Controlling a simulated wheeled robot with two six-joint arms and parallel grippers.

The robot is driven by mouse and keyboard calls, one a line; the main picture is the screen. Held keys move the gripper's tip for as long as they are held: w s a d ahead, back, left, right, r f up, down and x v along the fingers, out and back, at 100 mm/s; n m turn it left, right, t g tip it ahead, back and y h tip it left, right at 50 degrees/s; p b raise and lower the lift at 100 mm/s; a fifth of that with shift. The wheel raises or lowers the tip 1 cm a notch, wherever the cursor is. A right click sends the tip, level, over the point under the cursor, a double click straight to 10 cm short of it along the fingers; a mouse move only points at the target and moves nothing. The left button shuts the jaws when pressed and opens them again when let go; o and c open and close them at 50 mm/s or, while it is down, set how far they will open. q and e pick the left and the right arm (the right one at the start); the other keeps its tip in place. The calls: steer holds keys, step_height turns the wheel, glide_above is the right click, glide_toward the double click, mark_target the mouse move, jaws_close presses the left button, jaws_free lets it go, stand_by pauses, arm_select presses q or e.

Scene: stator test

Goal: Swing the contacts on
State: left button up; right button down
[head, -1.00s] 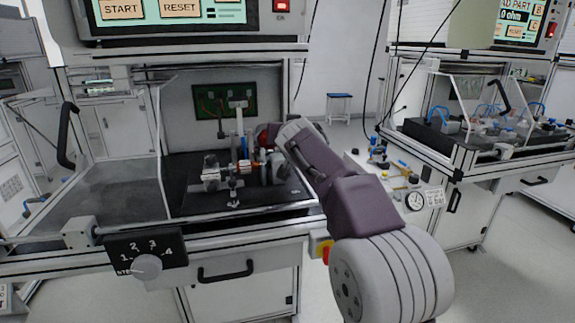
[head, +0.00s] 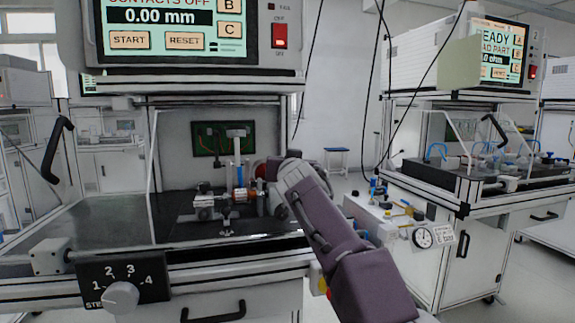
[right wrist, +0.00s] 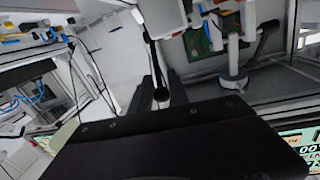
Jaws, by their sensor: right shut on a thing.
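The test fixture (head: 205,208) stands on the dark bed of the near bench, with a copper-coloured part (head: 240,196) at its middle. The screen (head: 155,18) above reads "CONTACTS OFF" and 0.00 mm. My right gripper (head: 264,172) reaches in from the right to the fixture's right side; its fingers are small and partly hidden in the head view. In the right wrist view, a dark lever with a rounded black end (right wrist: 160,93) lies between the two dark fingers, which are shut on it. My left gripper is not in view.
A step dial (head: 121,296) numbered 1 to 4 is on the bench front. A raised clear cover with a black handle (head: 55,150) is at left. A second bench (head: 470,195) stands at right, with a small side table (head: 385,225) between.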

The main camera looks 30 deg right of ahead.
steer(key=c, duration=1.4)
jaws_free()
steer(key=shift+o, duration=0.2)
steer(key=b+v, duration=0.1)
steer(key=v, duration=0.8)
